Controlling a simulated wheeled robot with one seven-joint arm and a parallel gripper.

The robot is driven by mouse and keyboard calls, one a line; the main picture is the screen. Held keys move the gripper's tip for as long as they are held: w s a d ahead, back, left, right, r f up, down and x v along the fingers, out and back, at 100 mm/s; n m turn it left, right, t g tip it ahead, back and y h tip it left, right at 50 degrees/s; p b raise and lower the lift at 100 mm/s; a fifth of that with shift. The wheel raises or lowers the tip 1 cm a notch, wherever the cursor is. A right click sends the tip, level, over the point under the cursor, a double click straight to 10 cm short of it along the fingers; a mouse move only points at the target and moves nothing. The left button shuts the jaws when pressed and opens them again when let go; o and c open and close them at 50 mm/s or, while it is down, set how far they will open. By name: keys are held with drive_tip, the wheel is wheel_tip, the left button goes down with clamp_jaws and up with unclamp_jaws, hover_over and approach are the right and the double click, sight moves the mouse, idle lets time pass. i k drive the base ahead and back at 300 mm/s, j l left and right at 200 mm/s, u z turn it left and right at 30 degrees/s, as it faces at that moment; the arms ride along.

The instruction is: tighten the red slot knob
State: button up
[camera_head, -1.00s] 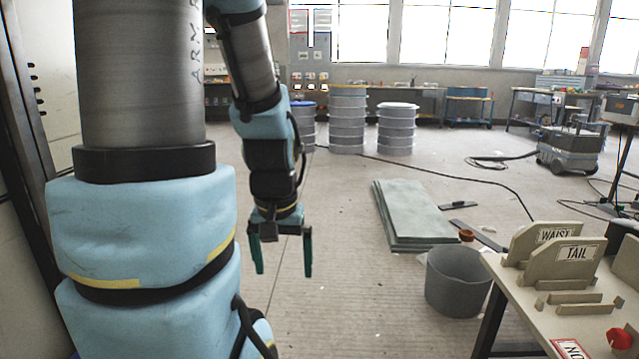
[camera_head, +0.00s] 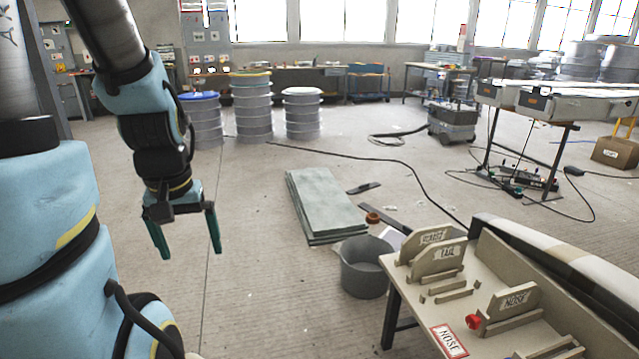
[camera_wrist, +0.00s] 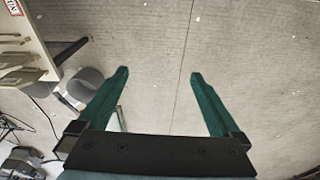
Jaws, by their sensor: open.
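A red knob (camera_head: 473,322) shows in the head view at the lower right. My gripper (camera_head: 187,248) hangs over the open floor at the left, well away from the bench. In the wrist view my gripper (camera_wrist: 158,75) has its two green fingers spread wide, with only floor between them.
Upright plates labelled TAIL (camera_head: 447,253) and another label stand on the bench's far end. A grey bucket (camera_head: 366,268) stands on the floor against the bench. Grey sheets (camera_head: 322,204) lie behind it. A cable crosses the floor. Floor between my gripper and bucket is clear.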

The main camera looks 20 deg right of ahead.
sight(473, 322)
drive_tip(key=z, duration=3.4)
drive_tip(key=i+l+u, duration=0.2)
drive_tip(key=l+u, duration=0.3)
drive_tip(key=u, duration=3.4)
drive_tip(key=l, duration=0.1)
